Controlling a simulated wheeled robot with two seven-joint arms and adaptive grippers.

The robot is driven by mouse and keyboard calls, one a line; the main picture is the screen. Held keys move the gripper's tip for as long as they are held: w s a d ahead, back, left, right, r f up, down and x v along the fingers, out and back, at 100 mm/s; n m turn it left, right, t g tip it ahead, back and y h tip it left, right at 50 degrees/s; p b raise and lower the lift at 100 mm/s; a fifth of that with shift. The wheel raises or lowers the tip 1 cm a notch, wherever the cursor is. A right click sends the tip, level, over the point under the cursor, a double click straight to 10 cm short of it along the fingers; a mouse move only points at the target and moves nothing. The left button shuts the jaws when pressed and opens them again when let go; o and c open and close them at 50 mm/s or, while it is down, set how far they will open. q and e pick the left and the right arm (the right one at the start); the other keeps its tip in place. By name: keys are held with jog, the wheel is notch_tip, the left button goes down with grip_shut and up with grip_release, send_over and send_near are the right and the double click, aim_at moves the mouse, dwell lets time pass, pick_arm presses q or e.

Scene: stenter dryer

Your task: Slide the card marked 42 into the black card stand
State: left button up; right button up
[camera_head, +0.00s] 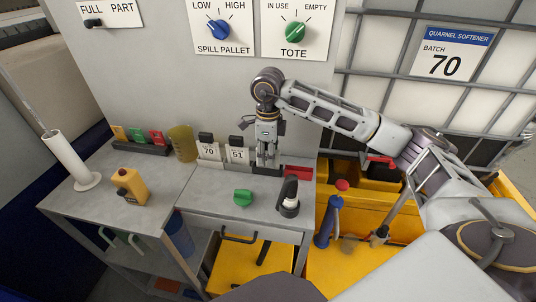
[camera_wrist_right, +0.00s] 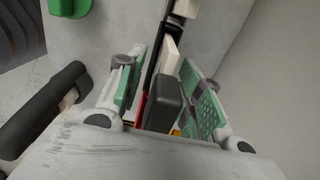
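My right gripper (camera_head: 267,162) points down over the black card stand (camera_head: 262,170), near the back of the right-hand table. The right wrist view shows its two green-padded fingers (camera_wrist_right: 163,92) on either side of a white card (camera_wrist_right: 171,55) with a dark clip (camera_wrist_right: 165,103). Narrow gaps show beside the clip, so the fingers look open around it. The card is seen nearly edge-on and its number is hidden; I cannot tell how deep it sits in the stand. My left gripper is out of view.
Cards marked 70 (camera_head: 209,151) and 51 (camera_head: 237,153) stand just left of the gripper. A red block (camera_head: 298,172) lies to its right.

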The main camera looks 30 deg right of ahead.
jog(key=shift+r, duration=0.15)
jog(key=shift+r, duration=5.85)
notch_tip(320, 180, up, 9)
jog(key=p, duration=0.9)
jog(key=shift+r+p, duration=0.5)
jog(key=shift+r, duration=0.05)
